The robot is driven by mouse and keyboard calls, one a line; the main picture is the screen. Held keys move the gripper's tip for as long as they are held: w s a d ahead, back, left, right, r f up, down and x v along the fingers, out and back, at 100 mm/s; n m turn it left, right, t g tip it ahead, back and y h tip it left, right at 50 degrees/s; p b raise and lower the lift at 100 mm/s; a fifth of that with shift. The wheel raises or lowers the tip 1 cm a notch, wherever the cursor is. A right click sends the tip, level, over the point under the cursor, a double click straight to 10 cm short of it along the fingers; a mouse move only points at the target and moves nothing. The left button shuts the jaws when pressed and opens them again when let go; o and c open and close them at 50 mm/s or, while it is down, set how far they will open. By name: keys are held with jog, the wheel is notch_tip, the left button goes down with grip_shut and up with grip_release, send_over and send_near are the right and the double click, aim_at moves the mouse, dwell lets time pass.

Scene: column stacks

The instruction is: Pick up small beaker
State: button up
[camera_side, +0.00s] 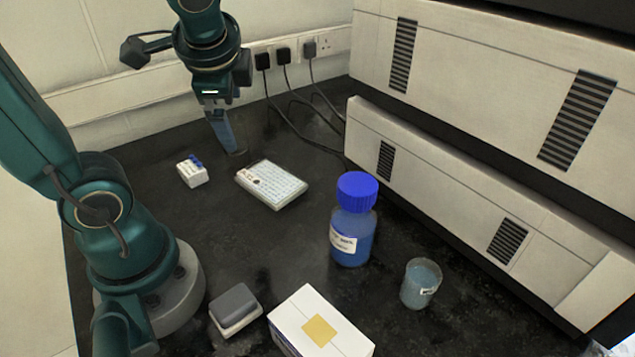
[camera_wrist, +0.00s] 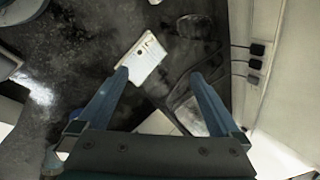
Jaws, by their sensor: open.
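The small beaker (camera_side: 421,284) stands upright on the dark bench at the front right in the side view. It is clear glass, holds pale blue liquid and has a small label. I cannot make it out in the wrist view. My gripper (camera_side: 230,148) is at the back left of the bench, pointing down, well apart from the beaker. In the wrist view, my gripper (camera_wrist: 158,73) has its two blue fingers spread wide, with nothing held between them.
A blue-capped bottle (camera_side: 353,220) stands left of the beaker. A white flat device (camera_side: 271,184), a small white block (camera_side: 192,172), a grey-topped block (camera_side: 235,307) and a white box (camera_side: 321,325) sit around. Large white instruments (camera_side: 480,190) line the right; cables (camera_side: 290,110) lie behind.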

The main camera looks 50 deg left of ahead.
jog(key=w+a+f+m+g+y, duration=0.35)
jog(key=w+a+m+y, duration=0.35)
jog(key=a, duration=0.5)
jog(key=m+g, duration=0.1)
jog(key=g, duration=0.1)
send_near(232, 125)
notch_tip(232, 125, up, 2)
jog(key=a, duration=0.1)
jog(key=f, duration=0.1)
jog(key=s+f, duration=0.1)
jog(key=a+f, duration=0.1)
jog(key=shift+s+m+y, duration=0.25)
jog(key=shift+m+y, duration=0.15)
jog(key=shift+x, duration=2.55)
jog(key=shift+s+d+f, duration=0.1)
jog(key=shift+f, duration=0.1)
jog(key=c, duration=1.3)
jog(key=shift+c, duration=0.5)
jog(key=shift+r, duration=0.15)
